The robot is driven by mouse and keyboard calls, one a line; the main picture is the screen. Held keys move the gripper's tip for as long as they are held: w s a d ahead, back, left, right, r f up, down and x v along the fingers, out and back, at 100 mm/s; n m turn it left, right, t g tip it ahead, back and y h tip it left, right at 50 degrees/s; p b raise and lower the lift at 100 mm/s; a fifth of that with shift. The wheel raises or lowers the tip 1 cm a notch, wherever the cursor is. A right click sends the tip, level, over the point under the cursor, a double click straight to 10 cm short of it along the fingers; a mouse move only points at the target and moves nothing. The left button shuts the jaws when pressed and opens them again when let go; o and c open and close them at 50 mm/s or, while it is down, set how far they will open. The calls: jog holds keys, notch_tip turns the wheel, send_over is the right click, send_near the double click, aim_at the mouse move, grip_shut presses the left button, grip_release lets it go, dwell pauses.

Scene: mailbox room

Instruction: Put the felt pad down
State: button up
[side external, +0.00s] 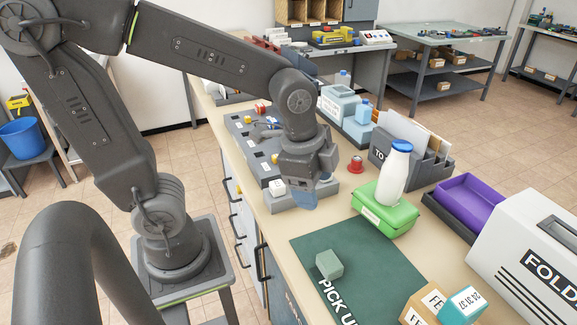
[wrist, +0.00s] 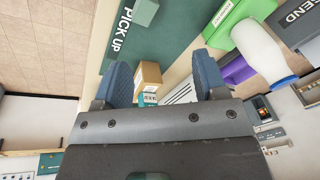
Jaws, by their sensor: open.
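My gripper (side external: 301,202) hangs over the left part of the bench, close to a low grey block-like holder (side external: 327,190). In the wrist view my gripper (wrist: 165,72) has its two blue-tipped fingers spread wide, with nothing held between them. A small grey-green block (side external: 329,264) lies on the dark green PICK UP mat (side external: 352,244), apart from my gripper. It also shows at the top of the wrist view (wrist: 145,12). I cannot tell for sure which thing is the felt pad.
A white bottle with a blue cap (side external: 396,175) stands on a green box (side external: 385,212). A grey letter sorter (side external: 435,168), a purple tray (side external: 468,198) and a white FOLD machine (side external: 535,245) stand to the right. A cardboard box (side external: 420,302) and teal box (side external: 462,305) are at the front.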

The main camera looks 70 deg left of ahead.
jog(key=s+a+r+n+t, duration=0.3)
jog(key=s+r+n, duration=0.1)
jog(key=n, duration=0.5)
jog(key=shift+s+r+n, duration=0.35)
jog(key=shift+s+n, duration=0.05)
jog(key=shift+s, duration=0.25)
